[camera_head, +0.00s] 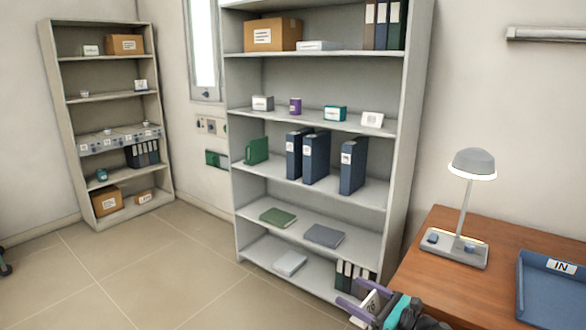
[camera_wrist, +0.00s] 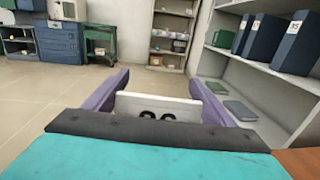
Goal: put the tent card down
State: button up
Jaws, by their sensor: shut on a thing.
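The tent card (camera_head: 370,302) is white with dark print and is held in my gripper (camera_head: 360,297) at the bottom of the head view, left of the desk's front corner. In the wrist view the tent card (camera_wrist: 157,104) sits between the two purple fingers, with part of its dark print showing. The gripper is shut on it. Its lower part is hidden behind the dark gripper body. Beyond the fingers in the wrist view are floor and a shelf.
A wooden desk (camera_head: 450,289) at right holds a lamp (camera_head: 470,168) and a blue IN tray (camera_head: 552,290), with bare top between. A grey shelf (camera_head: 413,110) holds blue binders (camera_head: 316,157), boxes and a white card (camera_head: 372,119). Another shelf (camera_head: 53,75) stands far left. Floor is clear.

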jog(key=shift+s+a+r+n+g+y, duration=0.6)
jog(key=shift+s+a+r+g, duration=0.1)
jog(key=shift+s+r, duration=0.15)
jog(key=shift+a, duration=0.15)
jog(key=shift+s, duration=0.15)
